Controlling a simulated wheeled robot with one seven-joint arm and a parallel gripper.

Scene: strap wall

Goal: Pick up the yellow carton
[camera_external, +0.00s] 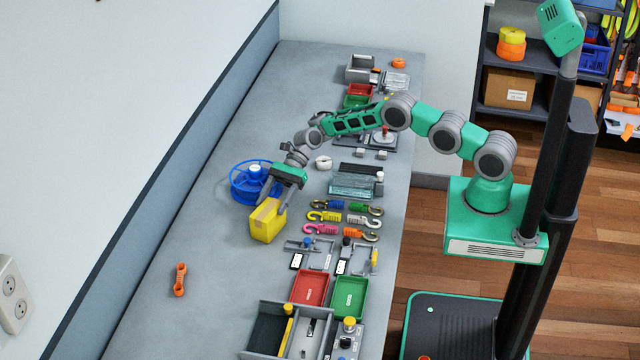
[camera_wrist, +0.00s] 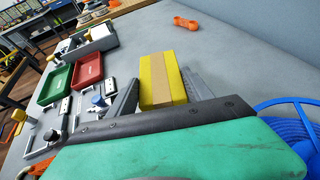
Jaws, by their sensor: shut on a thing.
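The yellow carton (camera_external: 264,223) has a tan band across it and is at the left side of the row of hooks on the long grey bench. My gripper (camera_external: 273,201) reaches down to it from the upper right and is shut on it. In the wrist view the carton (camera_wrist: 162,80) sits between the two grey fingers of my gripper (camera_wrist: 160,92). Its lower end is hidden behind my gripper's body. I cannot tell whether the carton touches the bench or hangs just above it.
A blue spool (camera_external: 252,184) stands just behind the carton, close to my gripper. Several coloured hooks (camera_external: 326,216) lie to the right. Red (camera_external: 310,289) and green (camera_external: 349,297) trays are nearer the front. An orange piece (camera_external: 180,279) lies left; the bench around it is clear.

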